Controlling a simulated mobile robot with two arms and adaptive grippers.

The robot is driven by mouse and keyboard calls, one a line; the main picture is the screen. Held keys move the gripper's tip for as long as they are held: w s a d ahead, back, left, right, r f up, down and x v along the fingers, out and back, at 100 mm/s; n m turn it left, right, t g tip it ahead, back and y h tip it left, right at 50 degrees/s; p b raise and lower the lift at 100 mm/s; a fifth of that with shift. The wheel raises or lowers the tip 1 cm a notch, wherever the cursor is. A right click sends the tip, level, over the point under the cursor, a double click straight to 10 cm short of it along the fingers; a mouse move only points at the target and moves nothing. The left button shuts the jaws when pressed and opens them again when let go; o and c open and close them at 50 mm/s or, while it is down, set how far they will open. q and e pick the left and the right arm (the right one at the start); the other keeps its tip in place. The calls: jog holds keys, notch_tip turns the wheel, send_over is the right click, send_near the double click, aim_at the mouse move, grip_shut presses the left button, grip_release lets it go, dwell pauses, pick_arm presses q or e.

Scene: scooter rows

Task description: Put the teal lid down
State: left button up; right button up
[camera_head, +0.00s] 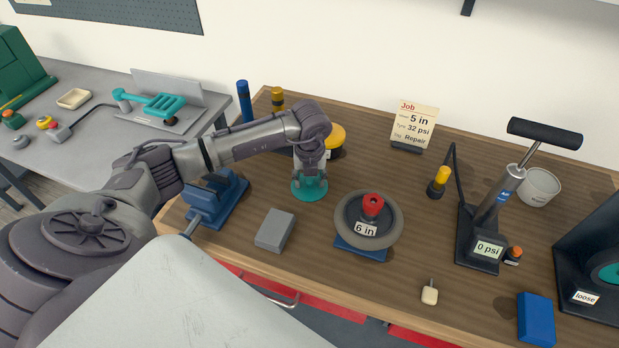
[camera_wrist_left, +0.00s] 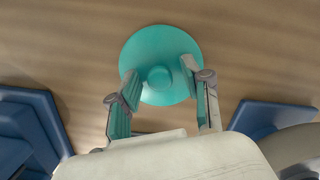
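The teal lid (camera_head: 309,190) is a round disc lying flat on the wooden bench, left of the wheel. The left wrist view shows it from above, with a round knob (camera_wrist_left: 159,78) at its middle. My left gripper (camera_head: 311,176) points down right over the lid. In the left wrist view its two fingers (camera_wrist_left: 160,72) stand apart on either side of the knob, with a gap showing on both sides. The gripper looks open and holds nothing. My right gripper is in neither view.
Near the lid are a grey block (camera_head: 275,230), a blue vise (camera_head: 216,198), a wheel marked "6 in" (camera_head: 350,213) and a yellow-topped item (camera_head: 334,137), partly hidden by my arm. A pump (camera_head: 493,205) stands further right. Bare wood lies between wheel and pump.

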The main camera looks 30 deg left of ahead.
aim_at(310, 190)
pick_arm(q)
jog(key=shift+r, duration=0.1)
jog(key=shift+r, duration=0.2)
notch_tip(310, 190, up, 12)
jog(key=s+b, duration=0.1)
jog(key=b, duration=0.2)
jog(key=shift+d+f, duration=0.15)
jog(key=shift+d, duration=0.25)
